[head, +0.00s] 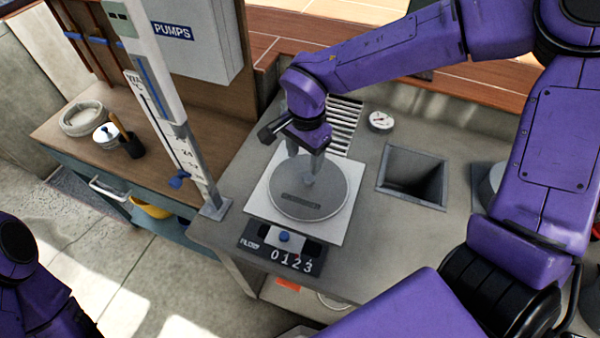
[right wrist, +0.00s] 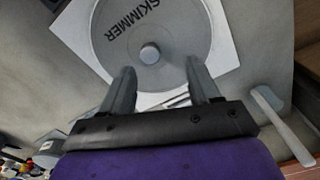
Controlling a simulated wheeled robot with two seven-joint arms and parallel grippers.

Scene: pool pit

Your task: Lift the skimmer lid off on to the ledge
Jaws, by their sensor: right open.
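The skimmer lid (head: 325,203) is a flat grey disc lying on a white square plate (head: 262,205) on the concrete ledge (head: 230,232). In the right wrist view the lid (right wrist: 185,30) shows the word SKIMMER and a small round knob (right wrist: 150,53) at its middle. My right gripper (head: 304,168) is above the lid, fingers pointing down. It is open and empty; its fingers (right wrist: 160,68) stand apart on either side of the knob's line, and whether they touch the lid is unclear. My left gripper is out of view.
A square opening (head: 412,178) and a round gauge (head: 381,120) are right of the lid. A slotted grate (head: 343,125) lies behind it. A counter marked 0123 (head: 283,248) sits in front. A white gauge post (head: 170,110) stands on the left.

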